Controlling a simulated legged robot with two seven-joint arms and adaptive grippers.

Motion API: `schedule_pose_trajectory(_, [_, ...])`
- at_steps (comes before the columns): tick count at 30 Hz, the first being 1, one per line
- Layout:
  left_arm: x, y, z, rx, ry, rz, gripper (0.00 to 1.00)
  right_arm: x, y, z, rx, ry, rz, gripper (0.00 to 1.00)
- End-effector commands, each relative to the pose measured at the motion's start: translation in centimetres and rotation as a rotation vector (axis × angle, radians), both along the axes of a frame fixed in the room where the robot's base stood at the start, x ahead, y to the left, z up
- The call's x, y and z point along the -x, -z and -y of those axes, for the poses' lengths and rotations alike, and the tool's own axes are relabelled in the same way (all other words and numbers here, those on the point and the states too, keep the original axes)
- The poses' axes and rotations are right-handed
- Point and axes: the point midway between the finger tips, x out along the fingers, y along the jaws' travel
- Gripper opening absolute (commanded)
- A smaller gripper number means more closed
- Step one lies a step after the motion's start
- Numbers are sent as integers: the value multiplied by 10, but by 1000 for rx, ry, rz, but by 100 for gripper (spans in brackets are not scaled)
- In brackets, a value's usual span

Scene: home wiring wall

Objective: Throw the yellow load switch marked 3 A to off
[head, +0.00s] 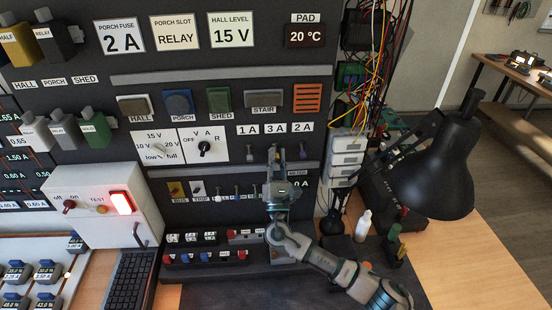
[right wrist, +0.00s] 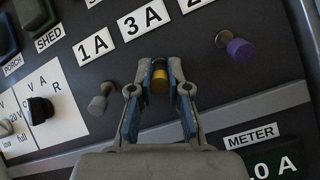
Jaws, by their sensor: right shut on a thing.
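The yellow load switch (right wrist: 160,83) sits below the 3 A label (right wrist: 143,19) in the right wrist view. My right gripper (right wrist: 163,77) is shut on its yellow knob, with a finger on each side. The fingers hide part of the lever, so I cannot tell its exact tilt. In the head view my right gripper (head: 275,158) reaches up to the panel below the 3 A label (head: 274,128) and hides the switch. My left gripper is not in view.
A grey-knobbed switch (right wrist: 98,105) is on the left below 1 A, and a purple-knobbed switch (right wrist: 240,50) is on the right. A panel ledge and the METER label (right wrist: 250,136) lie below. A black lamp (head: 430,170) stands right of the panel.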

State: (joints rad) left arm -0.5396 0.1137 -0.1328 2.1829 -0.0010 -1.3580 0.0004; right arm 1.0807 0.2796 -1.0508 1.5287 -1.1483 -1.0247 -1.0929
Motion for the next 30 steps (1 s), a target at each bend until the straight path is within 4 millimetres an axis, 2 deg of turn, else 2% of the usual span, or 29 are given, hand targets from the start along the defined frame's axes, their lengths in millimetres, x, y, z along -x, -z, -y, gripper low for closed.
schedule_pose_trajectory(7, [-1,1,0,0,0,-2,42,0,4,-1,2,-1,-6,0])
schedule_pose_trajectory(8, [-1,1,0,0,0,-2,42,0,4,-1,1,-1,-6,21])
schedule_pose_trajectory(10, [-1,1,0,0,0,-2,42,0,4,-1,2,-1,-5,39])
schedule_pose_trajectory(11, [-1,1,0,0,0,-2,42,0,3,-1,2,-1,-5,42])
schedule_pose_trajectory(22, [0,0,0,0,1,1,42,4,5,-1,1,0,-3,42])
schedule_pose_trajectory(26, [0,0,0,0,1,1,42,21,18,-1,-1,-1,-5,42])
schedule_pose_trajectory(30, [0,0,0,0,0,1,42,46,37,-4,0,-2,-7,42])
